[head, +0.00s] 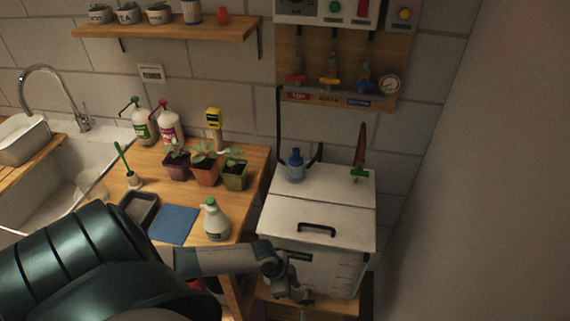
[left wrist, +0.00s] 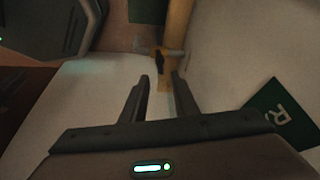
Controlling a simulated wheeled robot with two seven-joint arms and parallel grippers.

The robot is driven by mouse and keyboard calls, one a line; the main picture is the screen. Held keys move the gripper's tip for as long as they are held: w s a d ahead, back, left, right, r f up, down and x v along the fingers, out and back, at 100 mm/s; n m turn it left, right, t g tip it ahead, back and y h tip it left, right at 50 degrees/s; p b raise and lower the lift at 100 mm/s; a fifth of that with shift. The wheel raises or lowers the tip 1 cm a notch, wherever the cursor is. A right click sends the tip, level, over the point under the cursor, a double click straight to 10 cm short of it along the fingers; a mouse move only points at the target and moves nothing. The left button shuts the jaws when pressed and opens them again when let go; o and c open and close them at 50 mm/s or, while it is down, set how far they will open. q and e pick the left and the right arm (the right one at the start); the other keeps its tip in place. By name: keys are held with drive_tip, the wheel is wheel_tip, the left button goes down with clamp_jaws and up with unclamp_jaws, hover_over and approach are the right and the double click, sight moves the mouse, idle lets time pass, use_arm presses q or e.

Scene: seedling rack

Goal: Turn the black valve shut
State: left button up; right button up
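The black valve (left wrist: 159,64) shows in the left wrist view as a small black lever on a metal tap fitting, just beyond my fingertips. My left gripper (left wrist: 160,82) is open, its two dark fingers apart on either side of the line to the lever. I see no contact between fingers and lever. In the head view my left gripper (head: 292,291) hangs low at the front of the white tank (head: 335,270); the valve is hard to make out there. My right gripper is in neither view.
The tank's lid (head: 340,212) has a black handle (head: 317,229) and carries a blue bottle (head: 295,165). Red, yellow and blue valves (head: 329,80) are on the wall board above.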

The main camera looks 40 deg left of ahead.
use_arm(q)
drive_tip(key=b+v, duration=0.1)
drive_tip(key=v, duration=0.7)
drive_tip(key=shift+r, duration=0.3)
drive_tip(key=shift+a, duration=0.1)
